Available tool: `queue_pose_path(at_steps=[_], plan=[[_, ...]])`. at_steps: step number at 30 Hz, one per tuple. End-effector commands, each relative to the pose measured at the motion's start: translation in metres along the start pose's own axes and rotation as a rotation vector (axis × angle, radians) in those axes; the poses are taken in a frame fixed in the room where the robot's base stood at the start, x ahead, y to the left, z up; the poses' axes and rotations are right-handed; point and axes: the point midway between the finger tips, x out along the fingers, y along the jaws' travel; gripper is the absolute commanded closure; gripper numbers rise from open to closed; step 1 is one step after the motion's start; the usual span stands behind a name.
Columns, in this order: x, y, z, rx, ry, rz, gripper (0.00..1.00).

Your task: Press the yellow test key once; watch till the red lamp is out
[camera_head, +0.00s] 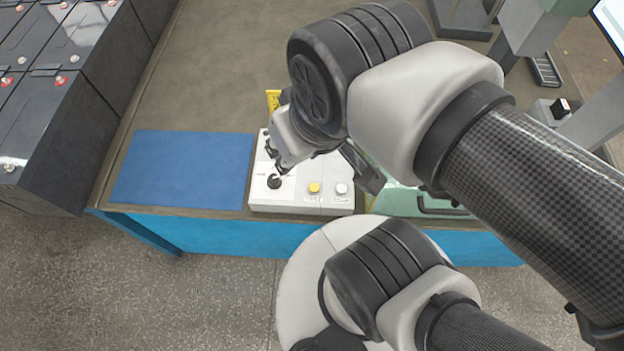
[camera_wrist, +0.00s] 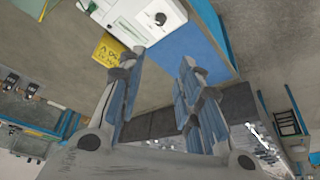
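The yellow test key (camera_head: 314,188) is a small round button at the front edge of a white control box (camera_head: 262,190) in the head view. A pale round button (camera_head: 341,188) sits to its right and a black knob (camera_head: 274,181) to its left. My wrist covers the back of the box in the head view. No red lamp shows in either view. In the wrist view my gripper (camera_wrist: 160,62) is open and empty, its two fingers well apart. Part of the box (camera_wrist: 148,20) with its knob shows beyond the fingers; the yellow key is out of that view.
A blue mat (camera_head: 182,170) lies left of the box on the bench (camera_head: 205,75). A green case (camera_head: 400,202) is close on the right. Black batteries (camera_head: 55,115) stand at the left.

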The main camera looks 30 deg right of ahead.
Motion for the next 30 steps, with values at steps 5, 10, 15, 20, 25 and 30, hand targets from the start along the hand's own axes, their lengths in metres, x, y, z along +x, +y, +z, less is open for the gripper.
queue_pose_path(at_steps=[5,10,15,20,25,30], plan=[[0.0000,0.0000,0.0000,0.000,0.000,0.000,0.82],[0.0000,0.0000,0.0000,0.000,0.000,0.000,0.94],[0.0000,0.0000,0.0000,0.000,0.000,0.000,1.00],[0.0000,0.0000,0.0000,0.000,0.000,0.000,1.00],[0.0000,0.0000,0.0000,0.000,0.000,0.000,1.00],[0.0000,0.0000,0.0000,0.000,0.000,0.000,1.00]])
